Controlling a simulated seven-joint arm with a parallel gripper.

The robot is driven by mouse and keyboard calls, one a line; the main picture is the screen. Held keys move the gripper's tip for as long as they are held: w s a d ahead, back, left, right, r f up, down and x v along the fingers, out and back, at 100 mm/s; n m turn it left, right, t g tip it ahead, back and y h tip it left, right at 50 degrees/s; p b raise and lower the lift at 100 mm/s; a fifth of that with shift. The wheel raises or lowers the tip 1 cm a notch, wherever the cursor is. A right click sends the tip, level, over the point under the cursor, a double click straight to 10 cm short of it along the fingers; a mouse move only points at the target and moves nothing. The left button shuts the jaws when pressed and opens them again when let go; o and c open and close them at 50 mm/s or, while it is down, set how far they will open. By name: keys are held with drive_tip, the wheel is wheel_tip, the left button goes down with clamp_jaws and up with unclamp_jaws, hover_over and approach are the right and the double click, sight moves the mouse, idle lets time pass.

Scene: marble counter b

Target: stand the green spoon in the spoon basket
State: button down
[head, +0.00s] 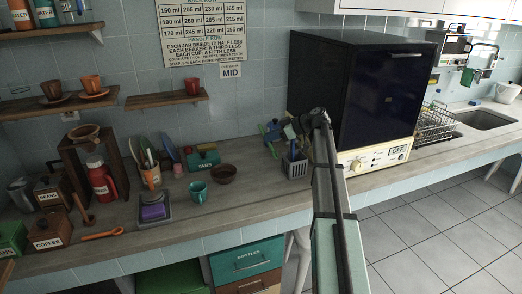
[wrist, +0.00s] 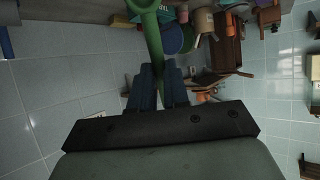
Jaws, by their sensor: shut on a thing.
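My gripper (wrist: 158,75) shows in the wrist view as two blue fingers shut on the green spoon (wrist: 151,32). The spoon runs from between the fingers up to the top edge, where its wider end is cut off. In the head view my gripper (head: 271,131) is small, left of the arm's end, with green of the spoon beside it; how the spoon tilts is hard to tell. A grey slatted basket (head: 295,169), which looks like the spoon basket, stands on the counter below and right of my gripper. Something dark stands up in it. The basket cannot be made out in the wrist view.
A black oven (head: 340,90) stands right of the basket. A brown bowl (head: 223,174), a teal cup (head: 198,192) and a green tabs box (head: 203,158) are to the left. An orange pot (head: 151,179) holds utensils. An orange spoon (head: 103,234) lies near the front edge.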

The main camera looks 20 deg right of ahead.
drive_tip(key=s+d+r+m+t, duration=0.2)
drive_tip(key=d+r+m+t, duration=0.2)
drive_tip(key=d+r+t, duration=0.7)
wheel_tip(320, 180, down, 16)
drive_tip(key=d+g, duration=0.2)
drive_tip(key=g, duration=0.1)
drive_tip(key=shift+f+h, duration=0.15)
drive_tip(key=shift+h, duration=0.15)
idle(0.9)
drive_tip(key=shift+w+d, duration=0.1)
drive_tip(key=c, duration=1)
unclamp_jaws()
drive_tip(key=shift+c, duration=0.2)
drive_tip(key=v, duration=1.3)
drive_tip(key=shift+s+d, duration=0.2)
drive_tip(key=shift+s, duration=0.15)
drive_tip(key=shift+a+f, duration=0.1)
